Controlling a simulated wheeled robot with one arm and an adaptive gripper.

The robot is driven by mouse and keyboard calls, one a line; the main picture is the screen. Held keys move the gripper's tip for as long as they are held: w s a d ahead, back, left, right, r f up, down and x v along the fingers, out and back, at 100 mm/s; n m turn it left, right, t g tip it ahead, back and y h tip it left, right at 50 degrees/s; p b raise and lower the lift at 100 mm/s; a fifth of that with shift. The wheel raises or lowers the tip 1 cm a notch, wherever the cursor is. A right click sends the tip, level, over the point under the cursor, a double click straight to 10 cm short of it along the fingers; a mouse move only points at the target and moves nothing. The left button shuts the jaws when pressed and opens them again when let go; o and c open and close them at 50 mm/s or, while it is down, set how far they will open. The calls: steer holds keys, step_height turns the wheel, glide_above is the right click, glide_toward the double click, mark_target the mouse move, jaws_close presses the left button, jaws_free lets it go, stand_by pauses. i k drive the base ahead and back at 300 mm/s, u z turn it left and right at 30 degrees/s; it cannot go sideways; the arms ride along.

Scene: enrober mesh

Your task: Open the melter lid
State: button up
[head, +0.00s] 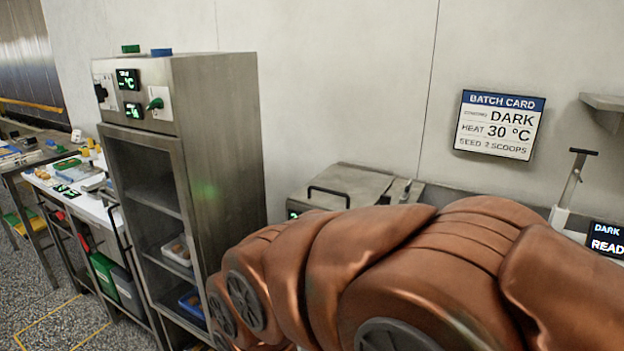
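The melter is the low steel unit against the wall in the middle of the head view. Its flat steel lid (350,185) is shut, with a dark bar handle (328,192) at its front left. My copper-coloured arm crosses in front of the melter and hides much of its front and right side. My gripper is not in view, so I cannot see where it is relative to the handle.
A tall steel cabinet (225,140) with trays on its shelves stands left of the melter. A batch card (499,125) hangs on the wall. A lit display (606,240) stands at the right. A cluttered white bench (90,207) is at far left.

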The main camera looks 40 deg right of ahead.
mark_target(337, 188)
steer(key=z, duration=0.6)
steer(key=i, duration=0.85)
steer(key=z, duration=0.7)
